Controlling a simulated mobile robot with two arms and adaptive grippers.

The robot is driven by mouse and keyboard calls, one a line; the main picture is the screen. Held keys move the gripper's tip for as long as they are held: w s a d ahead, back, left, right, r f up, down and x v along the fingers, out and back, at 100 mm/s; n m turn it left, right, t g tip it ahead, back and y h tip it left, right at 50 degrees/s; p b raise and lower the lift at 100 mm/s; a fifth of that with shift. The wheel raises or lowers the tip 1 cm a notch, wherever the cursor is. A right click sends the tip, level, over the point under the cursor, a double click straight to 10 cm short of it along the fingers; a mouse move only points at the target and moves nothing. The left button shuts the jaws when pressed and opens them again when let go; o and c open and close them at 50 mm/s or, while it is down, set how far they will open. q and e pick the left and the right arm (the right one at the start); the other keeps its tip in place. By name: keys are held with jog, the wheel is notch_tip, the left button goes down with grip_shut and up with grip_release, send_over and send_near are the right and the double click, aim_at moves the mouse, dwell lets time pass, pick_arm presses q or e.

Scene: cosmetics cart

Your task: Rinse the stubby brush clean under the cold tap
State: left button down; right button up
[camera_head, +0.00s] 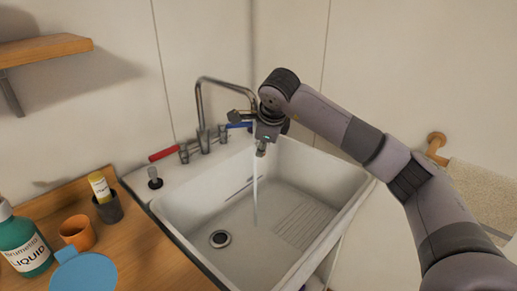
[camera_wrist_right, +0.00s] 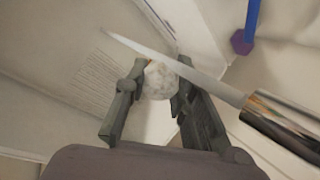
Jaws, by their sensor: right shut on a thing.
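My right gripper (camera_head: 263,146) is over the white sink (camera_head: 335,172), close to the metal tap (camera_head: 203,108). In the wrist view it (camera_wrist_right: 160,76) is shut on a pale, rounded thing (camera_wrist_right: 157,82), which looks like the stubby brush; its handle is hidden. Water (camera_head: 255,190) runs from the spout into the sink. In the wrist view the stream (camera_wrist_right: 170,60) passes across the pale thing; I cannot tell whether they touch. The blue tap lever (camera_head: 238,125) is right of the red lever (camera_head: 163,154). My left gripper is out of view.
A green bottle (camera_head: 25,246), an orange cup (camera_head: 78,233), a dark holder (camera_head: 108,210) and a blue disc (camera_head: 86,273) stand or lie on the wooden counter. A small dark item (camera_head: 155,179) stands on the sink's left rim. The basin is otherwise clear around its drain (camera_head: 220,239).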

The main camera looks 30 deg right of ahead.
jog(key=shift+s+d, duration=0.1)
jog(key=shift+d, duration=0.15)
jog(key=shift+a, duration=0.2)
jog(key=shift+w+a, duration=0.25)
jog(key=shift+a, duration=0.15)
jog(key=s+a+b, duration=0.1)
jog(key=s+a, duration=0.2)
jog(key=s, duration=0.4)
jog(key=shift+s+a+b, duration=0.15)
jog(key=shift+b, duration=0.25)
dwell(0.3)
dwell(1.1)
jog(key=s+a+r+p, duration=0.1)
jog(key=s+a+r, duration=0.1)
jog(key=s+r, duration=0.2)
jog(key=shift+s+p, duration=0.25)
jog(key=shift+p, duration=0.15)
